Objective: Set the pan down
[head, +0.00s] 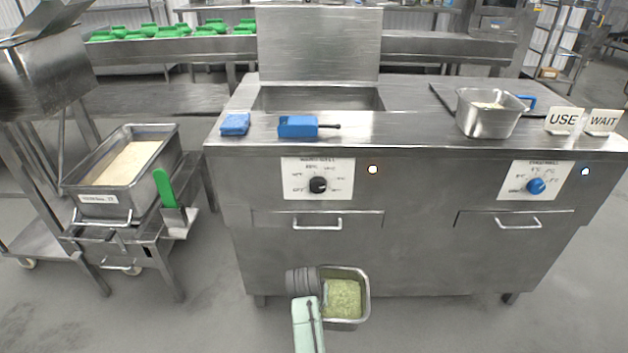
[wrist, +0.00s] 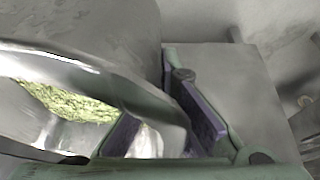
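A steel pan (head: 366,297) with green, grainy food in it is in front of the counter's lower front in the head view. My gripper (head: 322,285) is at the pan's left side, its fingers mostly hidden there. In the wrist view the pan (wrist: 60,60) fills the left, with its rim running between the two purple finger pads of my gripper (wrist: 165,122). The gripper looks shut on that rim. The pan appears held clear of the counter, about level; its underside is hidden.
A cart at left holds a deep pan of pale food (head: 150,190). The countertop's middle is clear.

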